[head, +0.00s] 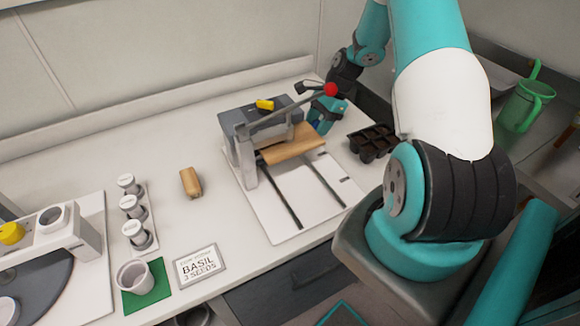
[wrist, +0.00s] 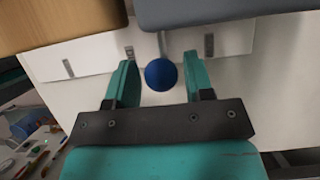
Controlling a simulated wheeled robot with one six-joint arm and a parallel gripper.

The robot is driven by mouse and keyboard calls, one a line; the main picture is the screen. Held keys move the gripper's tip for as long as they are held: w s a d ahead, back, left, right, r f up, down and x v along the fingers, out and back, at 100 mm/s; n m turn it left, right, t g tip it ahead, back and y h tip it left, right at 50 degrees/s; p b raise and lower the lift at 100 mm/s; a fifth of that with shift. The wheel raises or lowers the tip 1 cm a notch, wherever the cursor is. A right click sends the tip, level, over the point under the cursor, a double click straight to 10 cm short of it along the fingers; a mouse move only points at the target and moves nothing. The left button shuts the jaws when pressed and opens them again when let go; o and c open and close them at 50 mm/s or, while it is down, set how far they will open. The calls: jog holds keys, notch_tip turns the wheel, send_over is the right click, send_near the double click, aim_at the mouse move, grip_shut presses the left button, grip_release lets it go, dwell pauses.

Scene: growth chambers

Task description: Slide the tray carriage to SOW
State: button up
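The tray carriage appears to be the tan wooden board (head: 293,146) on the dark rails of a white base plate (head: 310,193). It sits at the rails' far end, partly under the grey machine housing (head: 262,122). In the wrist view a tan wooden edge (wrist: 55,22) shows at top left. My gripper (wrist: 160,78) is open, with one finger on each side of a blue ball knob (wrist: 161,75); gaps show on both sides. In the head view my gripper (head: 324,115) is behind the machine's right side, and the blue knob is hidden. No SOW mark is readable.
A lever with a red ball (head: 330,89) rises close to my gripper. A black cell tray (head: 372,142) stands right of the machine. A tan block (head: 190,182), several capped vials (head: 130,205) and a BASIL card (head: 200,265) are left on the bench.

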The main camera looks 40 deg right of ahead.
jog(key=shift+o, duration=0.3)
notch_tip(320, 180, up, 8)
jog(key=p, duration=0.7)
jog(key=shift+a+f, duration=0.1)
dwell(0.4)
